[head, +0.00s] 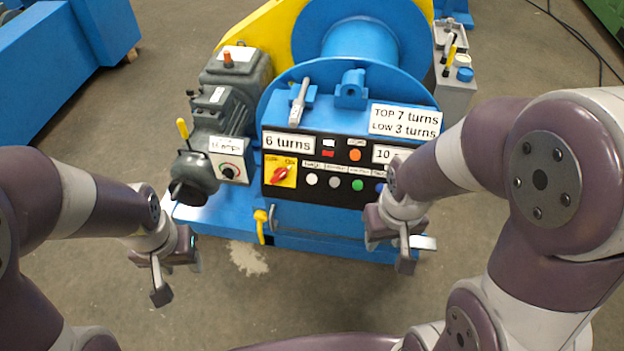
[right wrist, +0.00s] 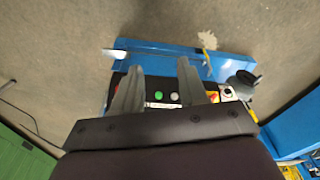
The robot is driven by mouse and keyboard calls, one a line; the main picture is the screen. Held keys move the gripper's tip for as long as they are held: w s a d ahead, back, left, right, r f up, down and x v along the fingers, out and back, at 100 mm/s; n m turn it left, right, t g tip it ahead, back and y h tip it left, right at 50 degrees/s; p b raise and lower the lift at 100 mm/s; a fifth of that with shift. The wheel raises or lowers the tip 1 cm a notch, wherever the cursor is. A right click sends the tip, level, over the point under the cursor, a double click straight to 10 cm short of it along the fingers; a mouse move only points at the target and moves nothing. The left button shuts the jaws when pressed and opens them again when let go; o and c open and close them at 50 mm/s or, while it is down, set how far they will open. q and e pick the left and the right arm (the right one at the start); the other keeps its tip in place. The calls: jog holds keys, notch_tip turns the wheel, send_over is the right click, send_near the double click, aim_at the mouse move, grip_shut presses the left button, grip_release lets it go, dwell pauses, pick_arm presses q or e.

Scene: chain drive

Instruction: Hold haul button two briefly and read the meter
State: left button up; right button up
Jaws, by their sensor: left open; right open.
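The black control panel (head: 322,200) is on the front of a blue winch. It bears a row of round buttons: white (head: 312,179), another pale one (head: 335,181), green (head: 358,184) and blue (head: 380,187), with labels too small to read. I cannot tell which is haul button two. A small white-and-red window above them may be the meter. My right gripper (head: 414,250) is open and empty, in front of the panel's lower right. In the right wrist view the green button (right wrist: 158,95) shows between its fingers, apart from them. My left gripper (head: 177,277) is open and empty at the left.
A red rotary switch (head: 281,174) sits on a yellow plate. Signs read "6 turns" (head: 289,142) and "TOP 7 turns, LOW 3 turns" (head: 404,121); a "10" sign is partly hidden by my right arm. A grey motor (head: 222,125) and a yellow-handled lever (head: 261,224) stick out.

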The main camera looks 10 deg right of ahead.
grip_shut()
dwell(1.6)
